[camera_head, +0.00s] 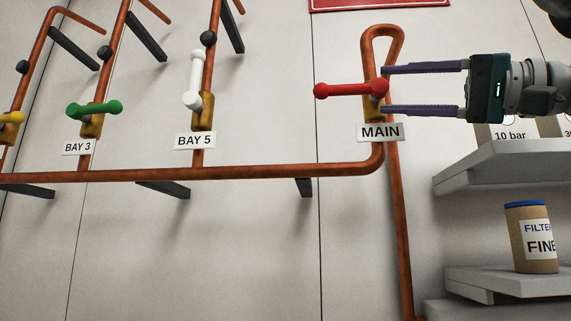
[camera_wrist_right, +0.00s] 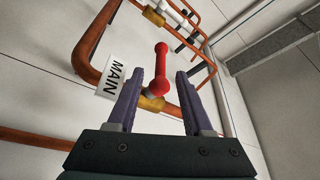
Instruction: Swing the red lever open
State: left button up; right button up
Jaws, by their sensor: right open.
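The red lever (camera_head: 345,90) sits on a brass valve body (camera_head: 375,107) on the copper pipe above the MAIN label (camera_head: 380,132). It lies crosswise to the upright pipe, its free end pointing left. My right gripper (camera_head: 384,90) comes in from the right, open, with one finger above and one below the lever's hub end. In the right wrist view the red lever (camera_wrist_right: 161,68) shows between and beyond the spread fingers of my right gripper (camera_wrist_right: 158,85). Whether the fingers touch it I cannot tell. My left gripper is out of view.
A white lever (camera_head: 194,80) stands along its pipe at BAY 5, and a green lever (camera_head: 94,109) lies crosswise at BAY 3. Grey shelves (camera_head: 500,164) stand at right below my arm, with a FILTER FINE canister (camera_head: 531,238).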

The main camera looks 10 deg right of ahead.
aim_at(351, 91)
jog(key=p+x, duration=0.4)
jog(key=x, duration=0.1)
jog(key=p+x, duration=0.3)
jog(key=shift+a+r, duration=0.25)
jog(key=shift+r, duration=0.05)
jog(key=shift+w+a+f, duration=0.15)
jog(key=shift+w+a, duration=0.2)
jog(key=shift+a, duration=0.1)
grip_shut()
dwell(0.6)
